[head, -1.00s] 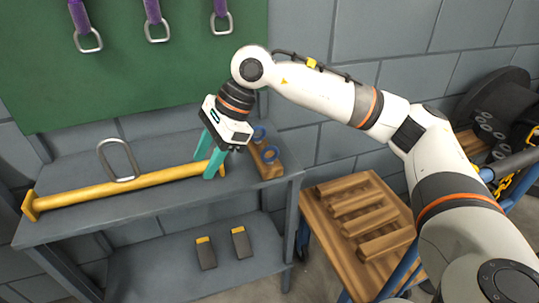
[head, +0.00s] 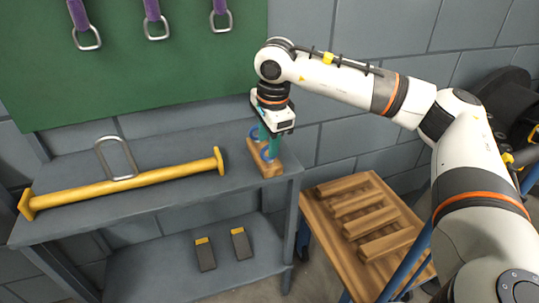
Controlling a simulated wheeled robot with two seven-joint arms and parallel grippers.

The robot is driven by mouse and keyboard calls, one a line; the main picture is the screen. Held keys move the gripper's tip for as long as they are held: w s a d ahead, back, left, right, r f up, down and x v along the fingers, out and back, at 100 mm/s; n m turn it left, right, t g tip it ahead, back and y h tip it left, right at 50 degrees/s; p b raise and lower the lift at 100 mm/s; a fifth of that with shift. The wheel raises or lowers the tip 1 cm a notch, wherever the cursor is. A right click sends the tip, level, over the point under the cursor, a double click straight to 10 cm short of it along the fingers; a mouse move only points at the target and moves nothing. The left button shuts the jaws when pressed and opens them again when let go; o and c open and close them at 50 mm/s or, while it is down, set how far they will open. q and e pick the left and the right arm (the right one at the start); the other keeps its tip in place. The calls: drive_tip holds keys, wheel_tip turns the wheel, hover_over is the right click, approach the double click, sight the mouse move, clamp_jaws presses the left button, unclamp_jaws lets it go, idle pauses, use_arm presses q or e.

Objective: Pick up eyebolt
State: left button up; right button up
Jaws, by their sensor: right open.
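Two blue ring-shaped eyebolts stand in a small wooden block at the right end of the grey bench's top. The front eyebolt (head: 267,154) shows its ring just below my right gripper; the rear eyebolt (head: 254,134) shows partly at the gripper's left. My right gripper (head: 268,146) points down over the block with its teal fingers open, close to the eyebolts. I cannot tell whether the fingers touch a ring. My left gripper is not in view.
The wooden block (head: 268,171) sits near the bench's right edge. A yellow lifting bar (head: 150,180) with a metal loop lies across the grey bench (head: 120,217). A wooden slatted cart (head: 325,220) stands at the right. Purple slings (head: 152,12) hang on the green board.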

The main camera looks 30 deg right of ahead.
sight(267, 148)
drive_tip(key=f, duration=0.3)
drive_tip(key=shift+w+f, duration=0.25)
drive_tip(key=shift+w, duration=0.05)
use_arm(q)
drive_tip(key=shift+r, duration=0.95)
use_arm(e)
clamp_jaws()
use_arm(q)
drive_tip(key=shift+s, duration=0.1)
use_arm(e)
drive_tip(key=shift+s+r, duration=0.1)
